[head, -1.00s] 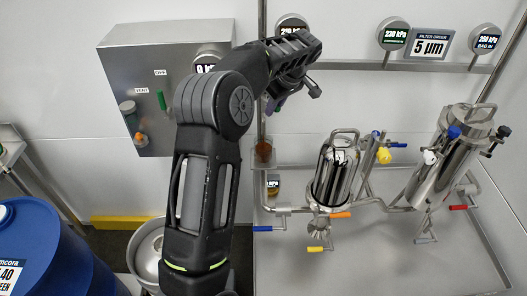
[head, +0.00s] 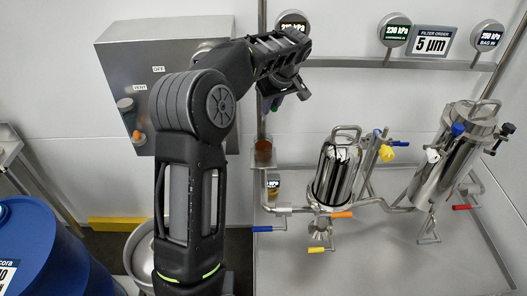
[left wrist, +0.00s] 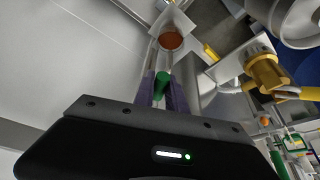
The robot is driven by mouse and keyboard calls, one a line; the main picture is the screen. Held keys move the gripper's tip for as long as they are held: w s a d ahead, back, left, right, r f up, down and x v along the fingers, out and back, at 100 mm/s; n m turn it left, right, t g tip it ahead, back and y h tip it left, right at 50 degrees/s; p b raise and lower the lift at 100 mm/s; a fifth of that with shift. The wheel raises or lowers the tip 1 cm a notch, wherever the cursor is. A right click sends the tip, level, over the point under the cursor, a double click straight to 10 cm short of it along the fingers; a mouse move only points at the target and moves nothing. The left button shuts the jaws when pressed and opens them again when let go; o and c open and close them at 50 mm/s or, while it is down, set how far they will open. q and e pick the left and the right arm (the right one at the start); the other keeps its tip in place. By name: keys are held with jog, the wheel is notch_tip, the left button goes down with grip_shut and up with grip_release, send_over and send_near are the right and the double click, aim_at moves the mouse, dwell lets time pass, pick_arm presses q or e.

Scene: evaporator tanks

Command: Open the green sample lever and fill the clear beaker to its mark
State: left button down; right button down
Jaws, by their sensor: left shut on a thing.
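My left gripper (head: 272,105) is high at the centre of the head view, in front of the wall rail's post. In the left wrist view its purple fingers (left wrist: 162,93) are shut on the green sample lever (left wrist: 163,84). The lever's green also shows at the fingertips in the head view (head: 276,104). Below the gripper stands a small clear beaker (head: 263,150) with reddish-brown contents. It also shows beyond the fingertips in the left wrist view (left wrist: 171,40). I cannot make out its mark. My right gripper is not in view.
A steel filter housing (head: 335,175) with coloured valve handles stands right of the beaker, and a larger steel vessel (head: 452,155) stands farther right. A grey control box (head: 125,65) is behind my left arm. A blue drum (head: 45,250) is at the lower left.

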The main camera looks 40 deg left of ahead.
pick_arm(q)
jog(key=shift+s+a+f+m+t+b, duration=0.1)
jog(key=shift+s+a+m+t+b, duration=0.2)
jog(key=shift+m+b, duration=0.25)
jog(key=shift+s+m+h, duration=0.2)
jog(key=shift+m+h, duration=0.1)
jog(key=shift+m, duration=0.45)
jog(key=m, duration=0.1)
jog(key=a+m+t, duration=0.1)
jog(key=shift+s+m+h, duration=0.3)
jog(key=shift+s, duration=0.1)
jog(key=c, duration=1.3)
grip_release()
jog(key=shift+d, duration=0.1)
jog(key=shift+v, duration=4)
